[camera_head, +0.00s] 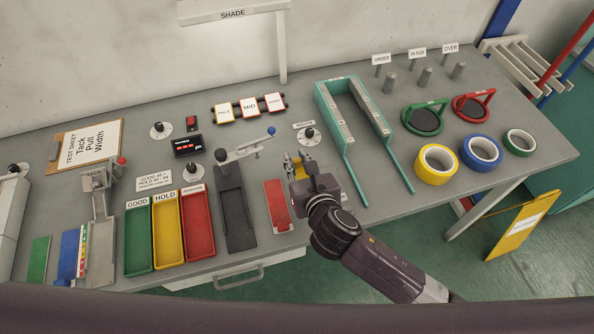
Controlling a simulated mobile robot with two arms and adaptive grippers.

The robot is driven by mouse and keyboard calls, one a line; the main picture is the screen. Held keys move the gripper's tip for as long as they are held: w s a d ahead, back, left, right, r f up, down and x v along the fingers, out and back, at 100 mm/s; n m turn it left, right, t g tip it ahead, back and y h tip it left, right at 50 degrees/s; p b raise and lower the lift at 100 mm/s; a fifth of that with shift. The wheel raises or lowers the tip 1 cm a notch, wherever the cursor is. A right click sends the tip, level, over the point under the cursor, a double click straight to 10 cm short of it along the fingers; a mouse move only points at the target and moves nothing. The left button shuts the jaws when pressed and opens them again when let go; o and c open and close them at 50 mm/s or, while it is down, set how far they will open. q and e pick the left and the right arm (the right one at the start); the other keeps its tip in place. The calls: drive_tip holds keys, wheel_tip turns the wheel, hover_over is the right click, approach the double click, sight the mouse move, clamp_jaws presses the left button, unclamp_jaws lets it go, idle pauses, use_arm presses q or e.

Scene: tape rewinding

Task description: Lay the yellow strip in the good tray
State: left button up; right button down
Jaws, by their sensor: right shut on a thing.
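The green tray labelled GOOD (138,240) stands at the front left of the table, and its floor looks empty. My right gripper (298,168) is above the table, well to the right of the GOOD tray, beyond a red strip. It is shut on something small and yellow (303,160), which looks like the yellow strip. The arm and fingers hide most of it, so its shape and whether it touches the table are unclear. My left gripper is not in view.
The yellow HOLD tray (168,235) and a red tray (197,225) adjoin the GOOD tray. A dark lever device (236,210) and the red strip (277,205) stand between them and my gripper. A teal frame (325,115) and tape rolls (436,165) lie to the right.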

drive_tip(key=shift+f, duration=2.45)
drive_tip(key=shift+f+b, duration=0.1)
drive_tip(key=shift+b, duration=0.2)
drive_tip(key=c, duration=1.8)
unclamp_jaws()
drive_tip(key=shift+o, duration=0.2)
